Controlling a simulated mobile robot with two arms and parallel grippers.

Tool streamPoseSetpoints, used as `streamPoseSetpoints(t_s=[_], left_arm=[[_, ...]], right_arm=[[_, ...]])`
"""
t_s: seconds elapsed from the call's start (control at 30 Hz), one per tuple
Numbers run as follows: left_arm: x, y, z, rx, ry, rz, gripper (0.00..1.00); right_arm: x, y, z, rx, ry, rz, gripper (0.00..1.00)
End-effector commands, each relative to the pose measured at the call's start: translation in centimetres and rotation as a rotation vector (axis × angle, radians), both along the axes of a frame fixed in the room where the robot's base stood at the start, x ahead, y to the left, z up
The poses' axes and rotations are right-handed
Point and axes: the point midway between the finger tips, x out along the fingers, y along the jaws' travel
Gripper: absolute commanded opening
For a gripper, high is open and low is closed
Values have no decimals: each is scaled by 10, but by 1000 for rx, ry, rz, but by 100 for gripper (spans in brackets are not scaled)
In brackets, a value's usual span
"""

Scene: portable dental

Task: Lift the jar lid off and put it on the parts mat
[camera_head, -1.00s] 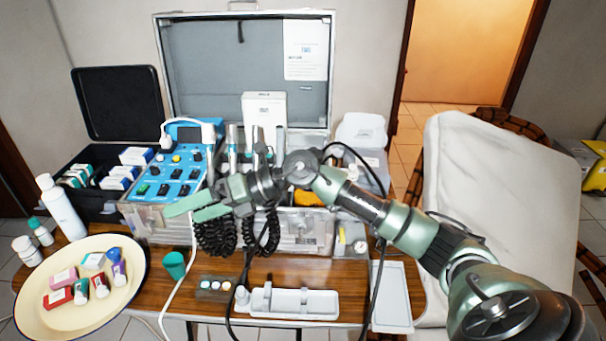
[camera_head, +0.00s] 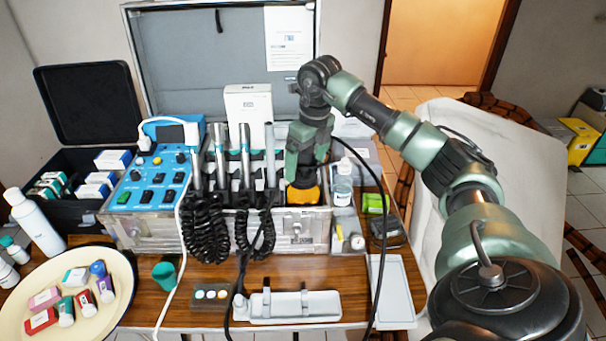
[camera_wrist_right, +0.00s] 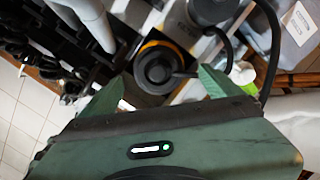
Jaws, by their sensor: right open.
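In the head view an orange jar (camera_head: 304,196) stands in the right part of the open metal case, partly hidden by my right gripper. In the right wrist view a dark round lid (camera_wrist_right: 157,67) with a raised centre shows inside an orange rim. My right gripper (camera_head: 305,178) points down over the jar, and in the right wrist view its open fingers (camera_wrist_right: 157,84) lie on either side of the lid, holding nothing. I cannot tell how high they are above it. A flat pale grey rectangle (camera_head: 391,290), likely the parts mat, lies at the table's right front. My left gripper is not in view.
Handpieces (camera_head: 245,155) with coiled black cords stand left of the jar. A white tray (camera_head: 330,306) lies at the table's front. A black cable (camera_head: 384,225) hangs between the case and the grey rectangle.

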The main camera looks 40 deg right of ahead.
Motion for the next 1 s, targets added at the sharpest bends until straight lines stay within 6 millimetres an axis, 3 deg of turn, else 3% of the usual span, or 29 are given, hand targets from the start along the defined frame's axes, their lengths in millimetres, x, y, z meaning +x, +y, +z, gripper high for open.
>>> streamPoseSetpoints(t_s=[0.2,0.47,0.5,0.73,1.0], left_arm=[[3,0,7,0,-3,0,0],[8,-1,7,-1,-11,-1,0],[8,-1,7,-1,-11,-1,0],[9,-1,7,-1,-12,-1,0],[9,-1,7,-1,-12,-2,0]], right_arm=[[5,2,-29,2,3,0,93],[6,3,-33,2,0,1,93],[6,3,-33,2,0,1,90],[6,3,-33,2,0,1,28],[6,2,-31,2,-1,1,28]])
